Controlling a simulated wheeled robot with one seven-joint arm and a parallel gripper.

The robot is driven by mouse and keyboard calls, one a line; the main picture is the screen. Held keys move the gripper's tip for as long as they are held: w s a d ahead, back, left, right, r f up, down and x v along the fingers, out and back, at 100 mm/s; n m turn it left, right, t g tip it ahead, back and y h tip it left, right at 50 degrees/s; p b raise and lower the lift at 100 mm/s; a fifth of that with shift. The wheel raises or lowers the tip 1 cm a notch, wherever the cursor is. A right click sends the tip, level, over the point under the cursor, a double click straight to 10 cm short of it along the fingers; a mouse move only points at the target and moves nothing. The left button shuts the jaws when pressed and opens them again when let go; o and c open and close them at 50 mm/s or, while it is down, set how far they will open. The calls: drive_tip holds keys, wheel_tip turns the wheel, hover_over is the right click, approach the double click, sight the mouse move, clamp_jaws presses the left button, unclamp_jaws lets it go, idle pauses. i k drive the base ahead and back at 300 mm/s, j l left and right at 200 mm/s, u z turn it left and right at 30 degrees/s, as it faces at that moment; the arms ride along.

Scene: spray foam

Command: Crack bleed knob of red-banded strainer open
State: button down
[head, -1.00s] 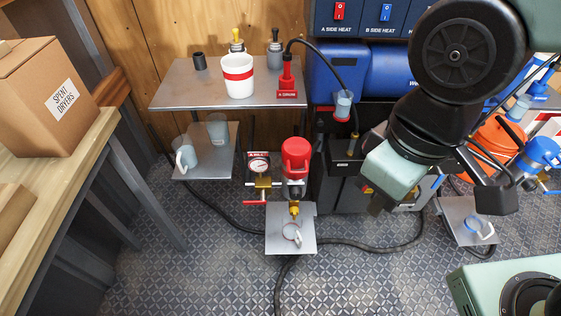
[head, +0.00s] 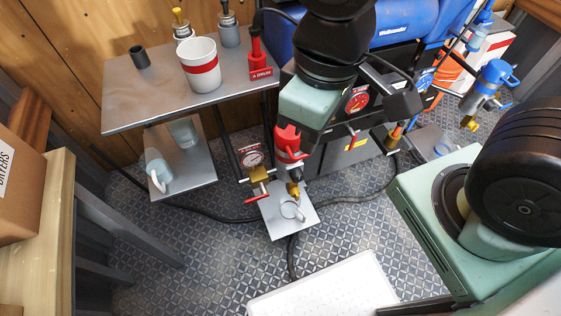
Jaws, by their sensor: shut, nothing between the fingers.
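The red-banded strainer (head: 287,140) stands low in the middle of the head view, its red head uppermost. A brass fitting (head: 293,188) shows at its lower end, above a small plate with a clear cup (head: 291,210); it may be the bleed knob, but is too small to be sure. A gauge (head: 250,156) and a brass valve with a red handle (head: 257,197) are at its left. My gripper (head: 305,131) is shut and empty, close beside and above the red head. Its fingertips are mostly hidden, and I cannot tell whether they touch it.
A grey shelf (head: 150,100) with a white red-banded cup (head: 200,64) is at left. A lower shelf holds clear cups (head: 158,170). Blue-topped equipment (head: 490,80) is at right. A black hose (head: 225,217) crosses the floor near a white panel (head: 325,285).

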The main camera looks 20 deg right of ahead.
sight(295, 192)
drive_tip(key=k+l+u, duration=0.2)
drive_tip(key=l, duration=0.2)
drive_tip(key=k+l+u, duration=0.2)
drive_tip(key=l, duration=0.15)
drive_tip(key=k+l+u, duration=0.2)
drive_tip(key=l, duration=0.15)
drive_tip(key=i, duration=0.05)
